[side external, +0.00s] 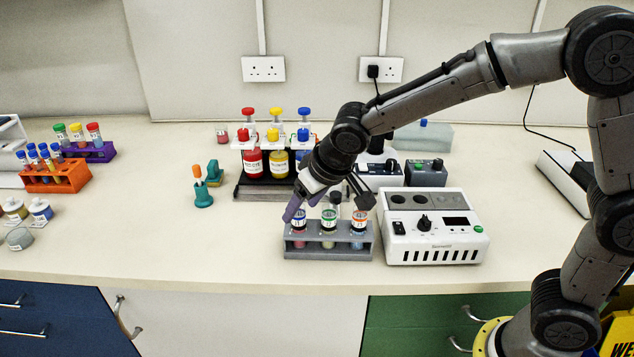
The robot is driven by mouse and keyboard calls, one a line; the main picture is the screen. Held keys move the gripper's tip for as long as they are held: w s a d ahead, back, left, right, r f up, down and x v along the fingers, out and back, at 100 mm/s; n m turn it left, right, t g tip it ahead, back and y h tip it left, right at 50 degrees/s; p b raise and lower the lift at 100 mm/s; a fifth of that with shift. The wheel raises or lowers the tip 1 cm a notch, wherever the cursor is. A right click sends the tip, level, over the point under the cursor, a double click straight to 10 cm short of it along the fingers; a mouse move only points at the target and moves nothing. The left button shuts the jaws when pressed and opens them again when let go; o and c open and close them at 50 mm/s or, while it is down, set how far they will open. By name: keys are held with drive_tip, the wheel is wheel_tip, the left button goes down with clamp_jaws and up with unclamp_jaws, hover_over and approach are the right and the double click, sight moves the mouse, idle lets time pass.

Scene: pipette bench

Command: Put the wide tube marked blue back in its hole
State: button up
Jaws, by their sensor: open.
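A grey rack (328,248) stands near the front of the bench with three wide tubes in it. The left tube (299,226) has a label with a bluish mark and reddish contents. The middle tube (329,226) has a green mark, and the right tube (359,226) has an orange mark. All three look upright. My gripper (328,206) is open just above the rack, its fingers spread to either side over the tube tops. The left finger partly covers the left tube's top. I cannot tell which tube lies between the fingers in depth.
A white heater block (435,240) stands close to the rack's right side. Behind are a dark stand with capped bottles (253,165) and small devices (427,172). A teal holder (203,195) stands left. Orange (55,178) and purple (92,153) racks are far left.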

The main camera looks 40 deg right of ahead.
drive_tip(key=s+d+r+m+t, duration=0.1)
drive_tip(key=s+d+r, duration=0.1)
drive_tip(key=s+r, duration=0.35)
drive_tip(key=s+d+r, duration=0.2)
drive_tip(key=d+r, duration=0.1)
drive_tip(key=r, duration=0.5)
drive_tip(key=s+d+m, duration=0.1)
drive_tip(key=s+d, duration=0.4)
drive_tip(key=s, duration=0.2)
drive_tip(key=s+f+n, duration=0.1)
drive_tip(key=s+f, duration=0.2)
drive_tip(key=s, duration=0.3)
drive_tip(key=s+f+g, duration=0.1)
drive_tip(key=s+f, duration=0.3)
drive_tip(key=s, duration=0.2)
drive_tip(key=shift+s+d+f+n, duration=0.2)
drive_tip(key=shift+s+d+n, duration=0.2)
drive_tip(key=shift+d, duration=0.05)
